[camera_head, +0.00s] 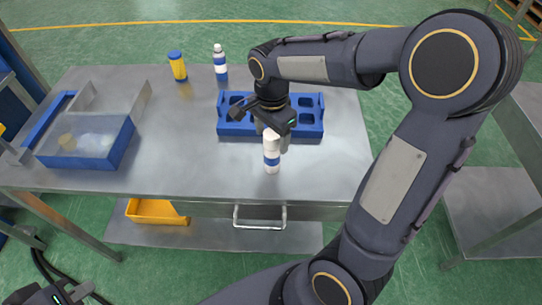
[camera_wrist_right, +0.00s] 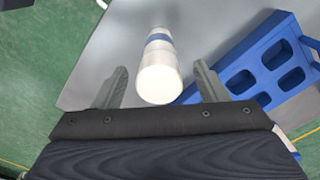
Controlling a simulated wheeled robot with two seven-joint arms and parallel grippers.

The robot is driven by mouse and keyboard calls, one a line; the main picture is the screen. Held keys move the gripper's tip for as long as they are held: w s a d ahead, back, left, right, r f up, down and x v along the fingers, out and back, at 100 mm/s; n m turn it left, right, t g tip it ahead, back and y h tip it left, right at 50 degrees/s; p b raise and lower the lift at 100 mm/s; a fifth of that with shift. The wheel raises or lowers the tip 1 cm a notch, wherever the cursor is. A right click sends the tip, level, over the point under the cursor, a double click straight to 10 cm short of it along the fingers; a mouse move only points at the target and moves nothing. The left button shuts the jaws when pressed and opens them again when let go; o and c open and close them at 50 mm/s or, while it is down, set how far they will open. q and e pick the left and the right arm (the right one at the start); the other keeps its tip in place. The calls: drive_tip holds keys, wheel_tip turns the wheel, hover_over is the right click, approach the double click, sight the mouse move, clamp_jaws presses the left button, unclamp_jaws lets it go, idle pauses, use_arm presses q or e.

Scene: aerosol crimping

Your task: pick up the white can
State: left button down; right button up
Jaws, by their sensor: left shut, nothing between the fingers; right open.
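The white can (camera_head: 272,165) with a blue band stands upright on the metal table near its front edge, in front of the blue rack. My right gripper (camera_head: 271,138) is open at the top of the can. In the right wrist view the white can (camera_wrist_right: 158,80) lies between the two spread fingers of my right gripper (camera_wrist_right: 160,82), with a gap visible on each side. My left gripper (camera_head: 72,298) is low at the bottom left corner of the head view, shut and empty, away from the table; it is partly cut off.
The blue rack (camera_head: 228,129) with several empty slots is right behind the can, partly hidden by my right arm. A yellow bottle (camera_head: 178,66) and a white-and-blue bottle (camera_head: 220,63) stand at the back. A clear-and-blue bin (camera_head: 119,151) is at the left. The table (camera_head: 190,165) left of the can is clear.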

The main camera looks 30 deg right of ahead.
wheel_tip(320, 180, down, 2)
drive_tip(key=shift+f, duration=0.15)
drive_tip(key=c, duration=1.4)
clamp_jaws()
drive_tip(key=shift+r, duration=0.2)
